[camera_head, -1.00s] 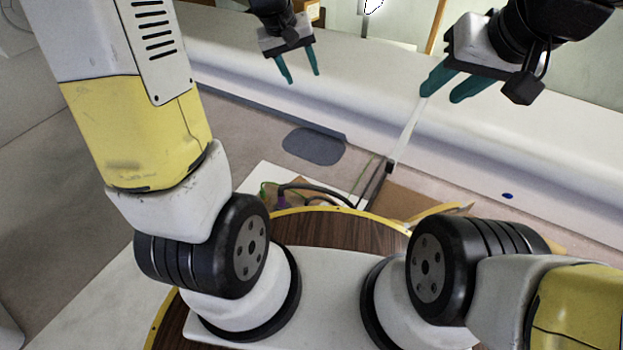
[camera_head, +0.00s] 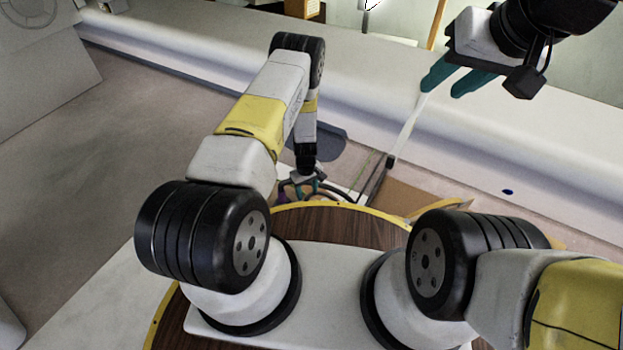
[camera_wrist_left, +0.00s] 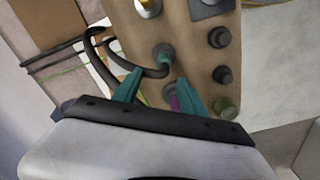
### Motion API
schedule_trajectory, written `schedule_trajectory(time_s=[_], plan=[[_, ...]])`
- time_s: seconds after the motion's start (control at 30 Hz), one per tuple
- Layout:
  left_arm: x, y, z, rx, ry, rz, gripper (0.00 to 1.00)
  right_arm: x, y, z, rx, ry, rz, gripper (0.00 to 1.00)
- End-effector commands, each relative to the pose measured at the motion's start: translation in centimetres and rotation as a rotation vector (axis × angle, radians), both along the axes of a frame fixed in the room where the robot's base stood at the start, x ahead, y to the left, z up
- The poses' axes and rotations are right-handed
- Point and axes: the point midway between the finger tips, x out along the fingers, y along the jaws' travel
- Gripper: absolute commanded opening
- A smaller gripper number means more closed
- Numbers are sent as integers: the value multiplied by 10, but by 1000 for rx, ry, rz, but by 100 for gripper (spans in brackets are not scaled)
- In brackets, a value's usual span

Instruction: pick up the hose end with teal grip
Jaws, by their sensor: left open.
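My left gripper (camera_head: 312,186) has its fingers low over the board beyond the wooden round top. In the left wrist view its teal fingers (camera_wrist_left: 160,78) are apart, pointing at a tan panel. A teal grip (camera_wrist_left: 164,52) on a black hose (camera_wrist_left: 100,62) shows just beyond the fingertips, against the panel. I cannot tell whether the fingers touch it. A purple piece (camera_wrist_left: 174,101) lies between the fingers, partly hidden. In the head view my left gripper hides most of the hose end.
The tan panel (camera_wrist_left: 190,45) carries several dark round fittings and a greenish one (camera_wrist_left: 225,107). A long white ledge (camera_head: 520,150) runs behind. The floor at left (camera_head: 90,190) is clear.

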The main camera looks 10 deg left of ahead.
Motion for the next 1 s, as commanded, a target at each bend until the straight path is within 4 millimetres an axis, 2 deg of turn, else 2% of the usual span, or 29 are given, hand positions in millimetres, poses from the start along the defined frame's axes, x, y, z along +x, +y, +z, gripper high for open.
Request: schedule_trajectory(time_s=[0.03, 0.17, 0.7, 1.0], plan=[[-6, 0, -11, 5, 6, 3, 49, 0, 0, 0, 0, 0, 0, 36], [-12, 1, -29, 12, 13, 8, 49, 0, 0, 0, 0, 0, 0, 36], [-10, 1, -97, 11, 14, 8, 49, 0, 0, 0, 0, 0, 0, 36], [-10, 0, -101, 11, 12, 8, 49, 0, 0, 0, 0, 0, 0, 36]])
